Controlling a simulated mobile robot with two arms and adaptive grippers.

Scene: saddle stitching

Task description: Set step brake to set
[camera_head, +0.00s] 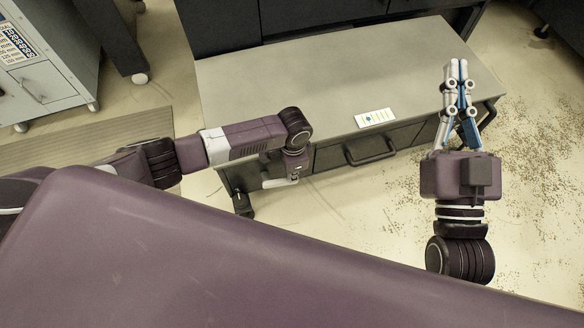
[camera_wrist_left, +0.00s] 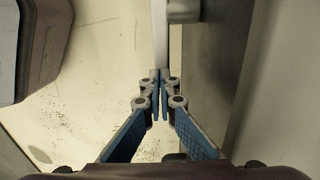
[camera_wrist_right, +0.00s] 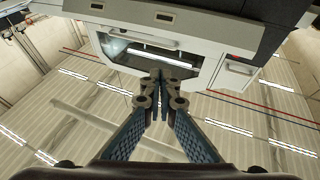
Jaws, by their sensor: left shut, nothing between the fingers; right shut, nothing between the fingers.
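The step is a low grey-topped unit (camera_head: 330,88) with a dark front. I cannot make out a part that is surely its brake. In the left wrist view a pale upright bar (camera_wrist_left: 160,35) with a grey block beside it stands just beyond my left fingertips (camera_wrist_left: 160,76); whether they touch it is unclear. My left gripper is shut and empty, pointing down by the step's front left in the head view, its fingers mostly hidden there. My right gripper (camera_head: 458,66) is shut and empty, over the step's right end; its fingers also show in the right wrist view (camera_wrist_right: 160,77).
The step's front has a black handle (camera_head: 370,152), and a label card (camera_head: 374,118) lies at its top front edge. A caster (camera_head: 243,204) is at the lower left. A grey cabinet (camera_head: 45,70) stands at far left. Debris speckles the floor at right.

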